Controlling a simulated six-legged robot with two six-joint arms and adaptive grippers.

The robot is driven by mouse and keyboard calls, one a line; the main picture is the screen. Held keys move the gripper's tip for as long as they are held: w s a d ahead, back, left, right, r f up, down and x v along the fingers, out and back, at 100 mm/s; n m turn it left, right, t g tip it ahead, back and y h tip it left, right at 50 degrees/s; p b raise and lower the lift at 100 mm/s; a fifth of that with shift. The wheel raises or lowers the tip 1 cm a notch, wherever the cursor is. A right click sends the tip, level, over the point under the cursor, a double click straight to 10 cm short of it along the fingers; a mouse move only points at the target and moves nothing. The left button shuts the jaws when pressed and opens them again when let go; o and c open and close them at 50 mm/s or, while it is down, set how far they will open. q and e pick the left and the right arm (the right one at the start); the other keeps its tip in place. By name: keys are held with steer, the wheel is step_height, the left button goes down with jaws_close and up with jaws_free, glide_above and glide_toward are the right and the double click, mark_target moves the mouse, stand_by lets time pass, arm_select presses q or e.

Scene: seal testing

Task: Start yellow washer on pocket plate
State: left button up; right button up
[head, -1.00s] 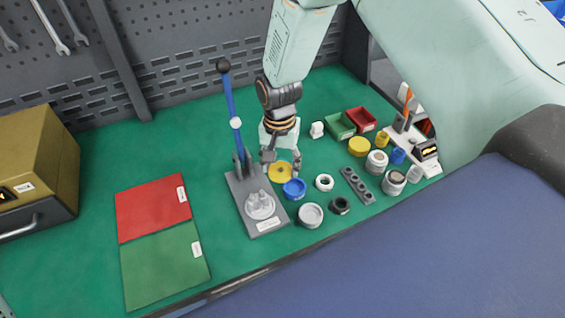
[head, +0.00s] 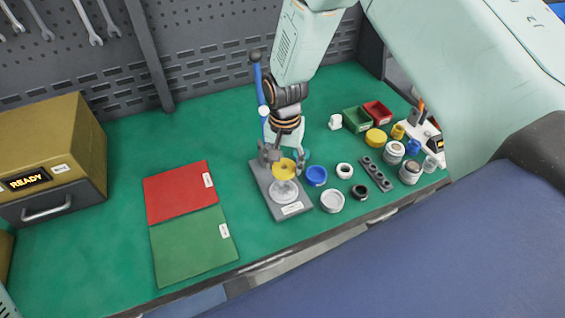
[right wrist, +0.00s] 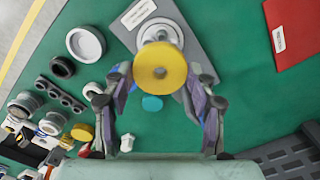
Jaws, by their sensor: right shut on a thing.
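The yellow washer (head: 284,168), a flat disc with a small central hole, is held level in my right gripper (head: 283,160). In the right wrist view the washer (right wrist: 160,62) sits between the two fingers of the gripper (right wrist: 160,80), which is shut on it. The washer is above the pale round plate (head: 284,192) on the grey press base (head: 302,211), and partly covers it. In the right wrist view this plate (right wrist: 158,30) shows past the washer. I cannot tell whether they touch. My left gripper is not in view.
The press's blue lever (head: 260,85) stands upright close behind my right gripper. Right of the base are a blue ring (head: 316,176), a white ring, a grey cup (head: 332,202) and a grey holed strip (head: 374,174). Red (head: 178,192) and green (head: 190,247) mats lie left.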

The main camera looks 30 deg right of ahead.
steer(key=shift+w+d+f, duration=0.15)
steer(key=shift+d+f, duration=0.15)
steer(key=shift+f+b, duration=0.25)
steer(key=shift+b, duration=0.05)
steer(key=shift+a+f+b, duration=0.55)
steer(key=shift+f+b, duration=0.3)
steer(key=shift+b, duration=0.15)
steer(key=shift+f+b, duration=0.35)
steer(key=shift+d+f, duration=0.25)
steer(key=shift+f, duration=0.05)
steer(key=shift+d+f, duration=0.2)
steer(key=shift+d, duration=0.1)
steer(key=shift+a+r, duration=0.25)
steer(key=shift+a, duration=0.25)
steer(key=shift+d+f, duration=0.15)
steer(key=shift+d, duration=0.4)
steer(key=shift+a, duration=0.25)
